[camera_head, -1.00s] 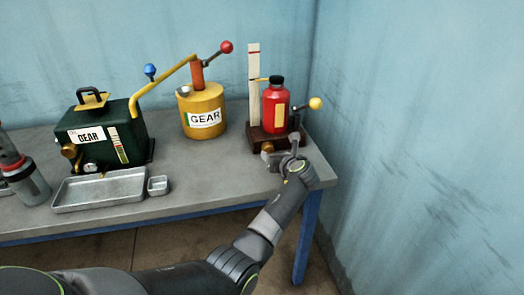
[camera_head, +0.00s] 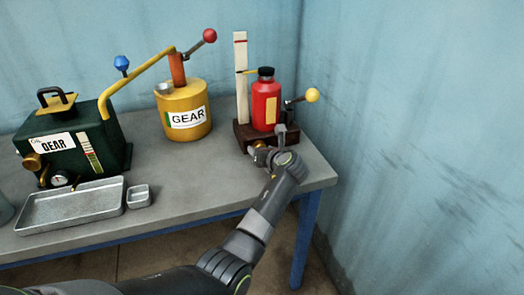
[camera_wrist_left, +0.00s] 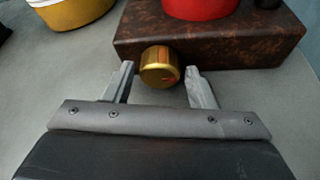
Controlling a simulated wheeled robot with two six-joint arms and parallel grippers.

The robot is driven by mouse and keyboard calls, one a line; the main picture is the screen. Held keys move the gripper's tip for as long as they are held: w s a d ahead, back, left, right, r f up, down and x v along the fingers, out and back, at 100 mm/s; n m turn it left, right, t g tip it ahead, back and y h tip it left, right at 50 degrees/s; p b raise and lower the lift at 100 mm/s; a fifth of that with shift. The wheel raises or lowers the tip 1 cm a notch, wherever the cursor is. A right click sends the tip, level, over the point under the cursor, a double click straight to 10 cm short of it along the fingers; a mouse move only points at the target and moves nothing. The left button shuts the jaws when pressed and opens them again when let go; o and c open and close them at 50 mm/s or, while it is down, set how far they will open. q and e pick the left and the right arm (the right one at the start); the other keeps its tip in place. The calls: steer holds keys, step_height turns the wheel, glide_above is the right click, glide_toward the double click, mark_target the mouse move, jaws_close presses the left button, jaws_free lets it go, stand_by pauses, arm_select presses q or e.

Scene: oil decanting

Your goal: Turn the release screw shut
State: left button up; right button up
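The release screw is a round brass knob (camera_wrist_left: 159,66) on the front face of a dark reddish-brown base (camera_wrist_left: 225,42). In the head view the base (camera_head: 243,134) stands at the right end of the table and carries a red bottle (camera_head: 266,106). My left gripper (camera_head: 262,156) is at the front of this base and partly hides the knob. In the left wrist view my left gripper (camera_wrist_left: 160,82) is open, one finger on each side of the knob, with a visible gap on both sides. My right gripper is in neither view.
A yellow GEAR canister (camera_head: 184,110) with a red-balled lever stands left of the base. A green GEAR box (camera_head: 60,140), a metal tray (camera_head: 70,220) and a small metal dish (camera_head: 138,197) are further left. A yellow-balled lever (camera_head: 312,95) sticks out beside the bottle.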

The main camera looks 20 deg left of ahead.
arm_select(q)
steer(key=c, duration=0.7)
steer(key=shift+r+p, duration=0.15)
steer(key=shift+p, duration=0.55)
steer(key=n+h+p, duration=0.1)
steer(key=n+p, duration=0.1)
steer(key=p, duration=0.1)
steer(key=shift+a+t, duration=0.1)
steer(key=shift+t, duration=0.2)
steer(key=shift+s+n+t+h+p, duration=0.1)
steer(key=shift+n+t+h+p, duration=0.3)
steer(key=shift+p, duration=0.3)
steer(key=shift+a+f+n+t+h+p, duration=0.15)
steer(key=shift+n+h+p, duration=0.1)
steer(key=shift+n, duration=0.2)
steer(key=shift+d+f+n+t+h+p, duration=0.15)
steer(key=shift+n+h, duration=0.1)
steer(key=shift+n, duration=0.2)
steer(key=shift+a+r, duration=0.1)
steer(key=o, duration=1)
